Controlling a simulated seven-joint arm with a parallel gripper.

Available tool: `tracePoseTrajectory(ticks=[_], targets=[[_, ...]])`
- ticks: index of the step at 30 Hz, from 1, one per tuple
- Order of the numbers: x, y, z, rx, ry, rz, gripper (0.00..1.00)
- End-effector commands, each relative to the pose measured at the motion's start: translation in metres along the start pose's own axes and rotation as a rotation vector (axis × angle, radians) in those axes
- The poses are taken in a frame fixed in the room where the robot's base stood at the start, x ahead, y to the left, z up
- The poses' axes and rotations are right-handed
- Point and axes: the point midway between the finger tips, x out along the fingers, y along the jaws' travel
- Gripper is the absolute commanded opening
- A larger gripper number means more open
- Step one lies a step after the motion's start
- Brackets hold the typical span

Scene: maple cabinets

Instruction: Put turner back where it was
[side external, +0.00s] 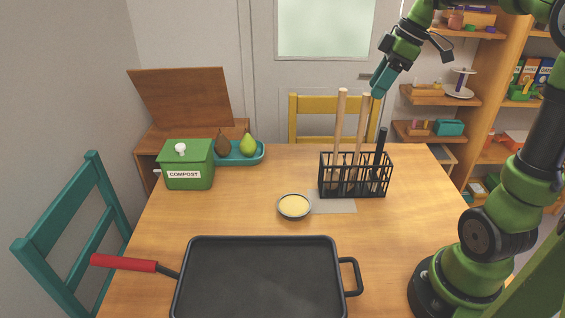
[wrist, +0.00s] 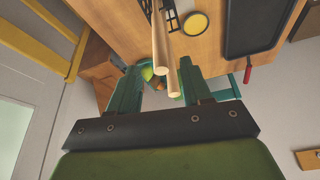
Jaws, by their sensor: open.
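A black wire rack (side external: 355,176) stands on the table and holds two upright utensils with pale wooden handles and one with a black handle (side external: 381,142). Their lower ends are hard to make out, so I cannot tell which is the turner. My gripper (side external: 378,88) is above the rack, close to the tops of the left wooden handle (side external: 340,125) and the right wooden handle (side external: 362,128). In the wrist view my gripper (wrist: 162,78) is open, and the wooden handles (wrist: 160,45) show between its fingers. I see no grasp.
A black pan (side external: 260,275) is in front, with a red handle (side external: 124,263) at its left. A bowl of yellow contents (side external: 294,206), a green compost bin (side external: 187,165) and a teal tray (side external: 240,159) with pears stand on the table. Bare table lies left of the bowl.

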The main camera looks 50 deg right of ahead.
Motion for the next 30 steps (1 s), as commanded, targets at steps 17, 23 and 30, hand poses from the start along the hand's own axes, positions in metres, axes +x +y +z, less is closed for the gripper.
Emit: tracePoseTrajectory(ticks=[17,23,30], targets=[[-0.015,-0.065,-0.023,0.217,0.028,0.058,0.49],[0.018,-0.139,-0.028,0.525,0.136,0.106,0.49],[0.048,-0.193,-0.018,0.806,0.273,0.082,0.49]])
